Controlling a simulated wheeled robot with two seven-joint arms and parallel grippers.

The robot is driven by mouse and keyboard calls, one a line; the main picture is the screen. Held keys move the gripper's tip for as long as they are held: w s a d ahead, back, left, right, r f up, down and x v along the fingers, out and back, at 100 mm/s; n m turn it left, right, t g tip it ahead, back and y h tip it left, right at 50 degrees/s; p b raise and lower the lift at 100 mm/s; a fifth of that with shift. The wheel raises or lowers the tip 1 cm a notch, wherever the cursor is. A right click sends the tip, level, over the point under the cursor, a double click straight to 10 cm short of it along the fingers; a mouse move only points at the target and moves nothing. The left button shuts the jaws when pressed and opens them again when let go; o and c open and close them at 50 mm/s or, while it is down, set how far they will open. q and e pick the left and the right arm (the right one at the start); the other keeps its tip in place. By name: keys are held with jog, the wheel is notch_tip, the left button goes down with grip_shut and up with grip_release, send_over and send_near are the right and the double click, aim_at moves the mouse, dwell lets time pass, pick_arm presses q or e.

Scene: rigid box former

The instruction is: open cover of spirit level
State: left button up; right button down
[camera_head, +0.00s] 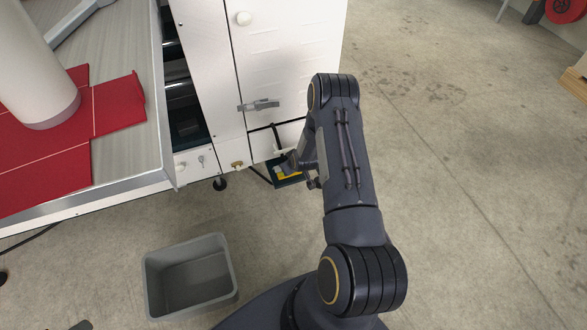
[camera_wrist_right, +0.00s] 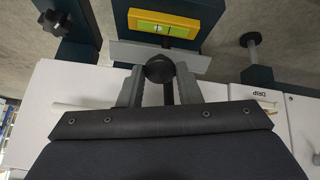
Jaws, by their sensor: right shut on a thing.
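The yellow spirit level (camera_wrist_right: 180,28) with its green vial shows in the right wrist view, on a dark blue beam (camera_wrist_right: 207,9). The vial is uncovered in this view. A grey metal plate (camera_wrist_right: 198,63), perhaps the cover, lies along the level's near side. My right gripper (camera_wrist_right: 160,75) is shut on a round black knob (camera_wrist_right: 160,68) at this plate. In the head view my right gripper (camera_head: 298,163) is low at the machine's corner, beside the yellow level (camera_head: 288,172), which it partly hides. My left gripper is not in view.
The white machine cabinet (camera_head: 290,50) with a grey latch (camera_head: 258,105) stands just behind my right gripper. A grey bin (camera_head: 190,277) stands on the floor at lower left. Red sheets (camera_head: 120,105) lie on the machine's table.

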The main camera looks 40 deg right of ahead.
jog(key=shift+w+d+r, duration=0.35)
jog(key=shift+w+r, duration=0.25)
jog(key=shift+w, duration=0.25)
jog(key=c, duration=1)
grip_release()
jog(key=shift+c, duration=0.2)
jog(key=shift+s+f, duration=0.15)
jog(key=p+v, duration=0.2)
jog(key=v, duration=0.6)
jog(key=shift+a+f, duration=0.1)
jog(key=shift+f, duration=0.05)
